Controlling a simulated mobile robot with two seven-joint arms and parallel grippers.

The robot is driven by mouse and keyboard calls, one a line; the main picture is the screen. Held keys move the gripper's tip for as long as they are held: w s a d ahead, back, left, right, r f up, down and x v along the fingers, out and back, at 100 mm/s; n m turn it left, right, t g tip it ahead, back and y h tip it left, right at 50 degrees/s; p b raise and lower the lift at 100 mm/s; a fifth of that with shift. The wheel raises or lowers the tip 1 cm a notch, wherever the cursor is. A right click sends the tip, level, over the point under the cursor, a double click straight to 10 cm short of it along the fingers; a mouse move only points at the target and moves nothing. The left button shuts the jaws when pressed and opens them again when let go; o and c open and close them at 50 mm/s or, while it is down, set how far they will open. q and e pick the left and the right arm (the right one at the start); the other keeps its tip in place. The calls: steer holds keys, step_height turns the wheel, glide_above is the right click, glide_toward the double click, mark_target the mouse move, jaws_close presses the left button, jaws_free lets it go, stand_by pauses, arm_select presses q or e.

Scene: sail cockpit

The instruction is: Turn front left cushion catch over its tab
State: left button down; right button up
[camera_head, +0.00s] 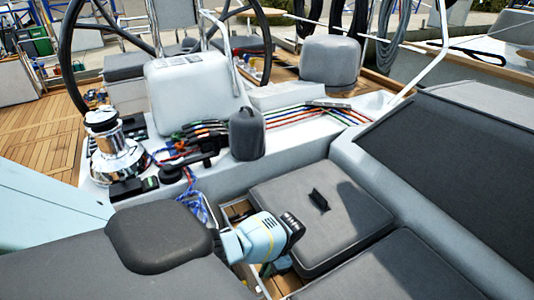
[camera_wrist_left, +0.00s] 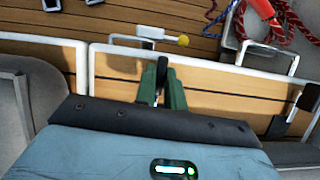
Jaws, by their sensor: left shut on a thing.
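My left gripper (camera_wrist_left: 161,88) has its two green fingers closed on a small dark upright piece (camera_wrist_left: 162,68), which I take to be the front left cushion catch. It stands at a pale frame rail. The fingers hide most of it, so its angle over the tab is unclear. A pale plate with a yellow knob (camera_wrist_left: 183,40) lies just beyond the fingertips; I cannot tell whether it is the tab. In the head view my left gripper (camera_head: 275,268) reaches down beside the grey cushion (camera_head: 300,240), and the catch is hidden there. My right gripper is not in view.
A dark catch-like piece on a pale bracket (camera_wrist_left: 279,126) sits farther right on the rail. Red and blue ropes (camera_wrist_left: 285,25) lie at the upper right. A chrome winch (camera_head: 115,150) and a dark covered one (camera_head: 246,134) stand on the white coaming behind the arm.

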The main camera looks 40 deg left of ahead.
arm_select(q)
steer(key=shift+n, duration=0.5)
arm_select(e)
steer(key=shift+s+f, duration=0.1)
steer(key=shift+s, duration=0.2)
arm_select(q)
steer(key=c, duration=1.5)
jaws_free()
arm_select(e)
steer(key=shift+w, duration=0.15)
